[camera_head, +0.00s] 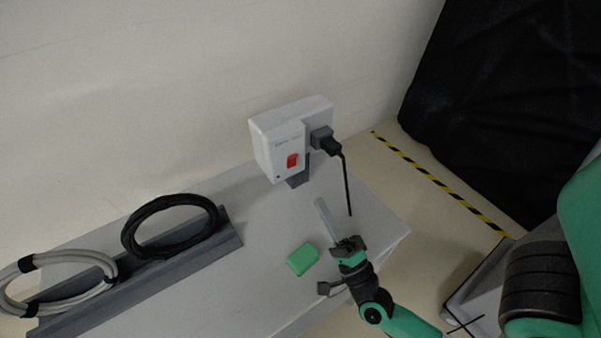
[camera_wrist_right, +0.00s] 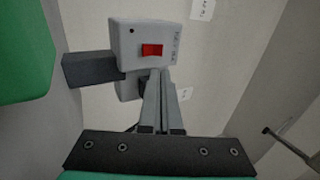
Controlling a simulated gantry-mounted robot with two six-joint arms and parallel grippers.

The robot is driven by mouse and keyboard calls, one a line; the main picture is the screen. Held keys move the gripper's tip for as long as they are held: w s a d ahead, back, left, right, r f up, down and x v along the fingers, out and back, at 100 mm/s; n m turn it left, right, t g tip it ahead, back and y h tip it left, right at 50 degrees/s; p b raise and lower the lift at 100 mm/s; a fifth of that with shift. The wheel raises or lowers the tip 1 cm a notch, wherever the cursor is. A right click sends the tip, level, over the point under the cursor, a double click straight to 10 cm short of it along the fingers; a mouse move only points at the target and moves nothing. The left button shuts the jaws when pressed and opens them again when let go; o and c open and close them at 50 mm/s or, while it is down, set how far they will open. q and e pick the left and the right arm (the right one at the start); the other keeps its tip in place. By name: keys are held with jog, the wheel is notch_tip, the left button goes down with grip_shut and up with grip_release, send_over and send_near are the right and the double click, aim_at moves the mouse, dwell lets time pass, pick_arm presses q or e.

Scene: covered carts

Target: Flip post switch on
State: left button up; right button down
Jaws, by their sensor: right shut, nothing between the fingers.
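A light grey switch box (camera_head: 278,149) stands on a short dark post (camera_head: 298,179) on the grey cart top (camera_head: 262,250). A red rocker switch (camera_head: 293,160) is on its front face, and a black plug with a cord (camera_head: 327,140) is on its right side. My right gripper (camera_head: 322,203) is shut and empty, in front of and below the box, apart from the switch. In the right wrist view the box (camera_wrist_right: 131,48) and red switch (camera_wrist_right: 152,50) show beyond the closed fingers (camera_wrist_right: 162,85). I cannot tell the switch's position. My left gripper is not in view.
A green block (camera_head: 303,259) lies on the cart just left of my right gripper. A black cable coil (camera_head: 129,238) and a grey hose coil (camera_head: 55,255) rest in a grey rail at the left. A wall stands behind. A black cover hangs at the upper right.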

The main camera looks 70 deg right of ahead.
aim_at(293, 158)
jog(key=x, duration=0.8)
jog(key=shift+w+d+r+p, duration=0.2)
jog(key=shift+r+p, duration=0.1)
jog(key=shift+p, duration=0.1)
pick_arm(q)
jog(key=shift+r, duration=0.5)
pick_arm(e)
jog(key=shift+w+d+r, duration=0.2)
jog(key=shift+w+d, duration=0.1)
jog(key=shift+w, duration=0.2)
